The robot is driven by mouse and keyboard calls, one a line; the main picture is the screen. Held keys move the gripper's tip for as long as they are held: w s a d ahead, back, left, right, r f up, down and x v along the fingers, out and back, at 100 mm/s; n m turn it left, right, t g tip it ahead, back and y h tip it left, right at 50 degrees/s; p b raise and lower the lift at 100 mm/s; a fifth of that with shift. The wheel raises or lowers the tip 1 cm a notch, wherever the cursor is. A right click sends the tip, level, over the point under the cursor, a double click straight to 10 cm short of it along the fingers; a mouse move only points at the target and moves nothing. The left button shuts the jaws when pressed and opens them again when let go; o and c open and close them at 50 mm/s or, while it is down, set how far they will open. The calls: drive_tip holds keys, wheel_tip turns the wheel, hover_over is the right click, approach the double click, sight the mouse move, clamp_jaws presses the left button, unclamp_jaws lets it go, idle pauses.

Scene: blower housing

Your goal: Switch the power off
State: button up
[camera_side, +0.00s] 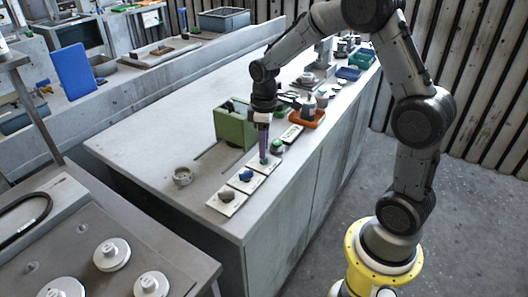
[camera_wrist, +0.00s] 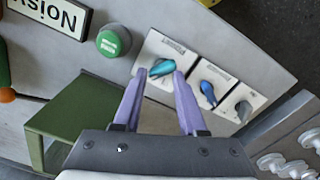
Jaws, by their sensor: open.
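Three white switch plates lie in a row on the grey bench. The plate under my gripper has a teal knob (camera_wrist: 161,68), seen in the side view as a small teal bit (camera_side: 264,160). The middle plate has a blue knob (camera_side: 246,175) (camera_wrist: 207,91). The end plate has a dark grey knob (camera_side: 228,196) (camera_wrist: 243,110). Their small labels are unreadable. My gripper (camera_side: 263,148) (camera_wrist: 158,74) points down with its purple fingers open. In the wrist view the teal knob shows between and just beyond the fingertips; I cannot tell whether they touch it.
A green round button (camera_side: 277,146) (camera_wrist: 113,40) and a "Noisy" sign (camera_side: 291,134) (camera_wrist: 57,15) lie beside the plates. A green box (camera_side: 234,124) (camera_wrist: 80,118) stands close by. A grey ring part (camera_side: 182,177) sits on open bench. An orange tray (camera_side: 306,118) is farther back.

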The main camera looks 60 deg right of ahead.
drive_tip(key=m, duration=0.2)
drive_tip(key=f+m, duration=0.1)
drive_tip(key=m, duration=0.3)
drive_tip(key=shift+s+a+f, duration=0.2)
drive_tip(key=shift+a+f, duration=0.05)
drive_tip(key=shift+a, duration=0.05)
drive_tip(key=m, duration=0.2)
drive_tip(key=shift+m, duration=0.3)
drive_tip(key=m, duration=0.3)
drive_tip(key=shift+w+d+r, duration=0.1)
drive_tip(key=shift+r, duration=0.05)
drive_tip(key=shift+f, duration=0.65)
clamp_jaws()
